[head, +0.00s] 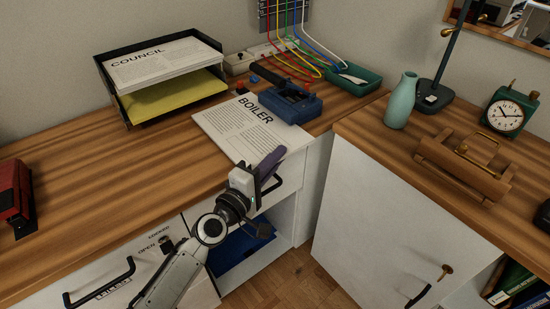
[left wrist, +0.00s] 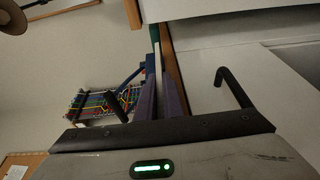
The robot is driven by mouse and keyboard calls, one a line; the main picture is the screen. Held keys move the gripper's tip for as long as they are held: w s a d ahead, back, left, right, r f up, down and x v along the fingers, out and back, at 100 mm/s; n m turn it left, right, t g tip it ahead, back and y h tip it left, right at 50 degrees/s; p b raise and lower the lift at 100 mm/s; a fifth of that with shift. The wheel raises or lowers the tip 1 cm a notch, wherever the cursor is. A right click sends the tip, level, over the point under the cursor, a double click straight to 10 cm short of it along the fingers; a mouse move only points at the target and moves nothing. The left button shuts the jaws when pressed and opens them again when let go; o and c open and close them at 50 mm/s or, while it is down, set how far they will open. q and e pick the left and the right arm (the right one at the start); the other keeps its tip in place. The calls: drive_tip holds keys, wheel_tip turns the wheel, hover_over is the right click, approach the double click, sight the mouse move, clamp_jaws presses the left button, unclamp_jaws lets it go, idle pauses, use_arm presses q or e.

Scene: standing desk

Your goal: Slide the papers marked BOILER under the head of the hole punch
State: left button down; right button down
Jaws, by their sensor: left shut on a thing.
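The papers marked BOILER (head: 228,132) lie flat on the wooden desk, overhanging its front edge slightly. The blue hole punch (head: 291,103) stands at their far right edge, close to or touching them. I cannot tell whether any of the papers' edge is under its head. My left gripper (head: 272,163) is at the papers' near right corner, shut on them. In the left wrist view the purple fingers (left wrist: 161,98) close on a thin edge, and a blue part of the punch (left wrist: 131,78) shows to their left. My right gripper is out of view.
A black tray (head: 119,101) with COUNCIL papers stands behind left. A green tray (head: 357,79) and coloured cables lie behind the punch. A red device (head: 15,199) is at far left. The right desk holds a vase (head: 401,101) and clock (head: 507,113). The left desk's middle is clear.

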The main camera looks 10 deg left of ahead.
use_arm(q)
drive_tip(key=shift+r, duration=0.1)
drive_tip(key=c, duration=1.8)
unclamp_jaws()
drive_tip(key=shift+f, duration=0.2)
drive_tip(key=shift+s, duration=0.1)
drive_tip(key=shift+f, duration=0.2)
drive_tip(key=shift+s+a+f, duration=0.1)
drive_tip(key=shift+s, duration=0.3)
drive_tip(key=v, duration=0.3)
drive_tip(key=r+v, duration=0.1)
drive_tip(key=v, duration=0.5)
drive_tip(key=shift+s+a+r, duration=0.1)
drive_tip(key=shift+r, duration=0.1)
